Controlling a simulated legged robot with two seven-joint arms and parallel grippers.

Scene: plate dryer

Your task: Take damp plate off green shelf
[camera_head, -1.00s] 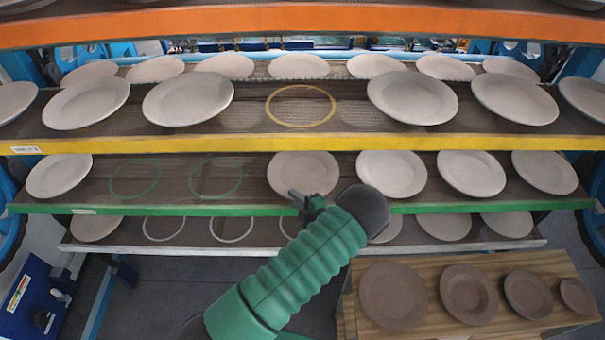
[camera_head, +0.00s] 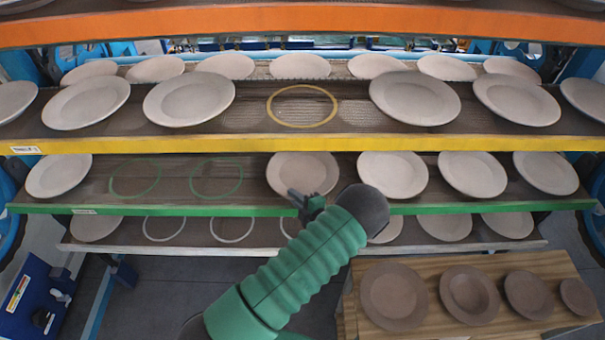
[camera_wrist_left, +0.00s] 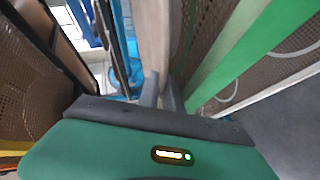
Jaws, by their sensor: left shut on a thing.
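The green shelf (camera_head: 230,210) runs across the middle of the head view. A round plate (camera_head: 303,172), slightly pinker than its neighbours, is at the middle of this shelf, right of two empty green rings. My left gripper (camera_head: 306,203) is shut on the plate's front rim. In the left wrist view, the plate (camera_wrist_left: 152,38) shows nearly edge-on between the fingers (camera_wrist_left: 162,92), beside the green shelf edge (camera_wrist_left: 235,55). I cannot tell whether the plate still touches the shelf. My right gripper is not in view.
More pale plates (camera_head: 391,174) stand on the green shelf to the right. The yellow shelf (camera_head: 240,144) is close above, with plates and one empty yellow ring. A white shelf (camera_head: 190,249) is below. A wooden board (camera_head: 425,330) with brown plates stands at lower right.

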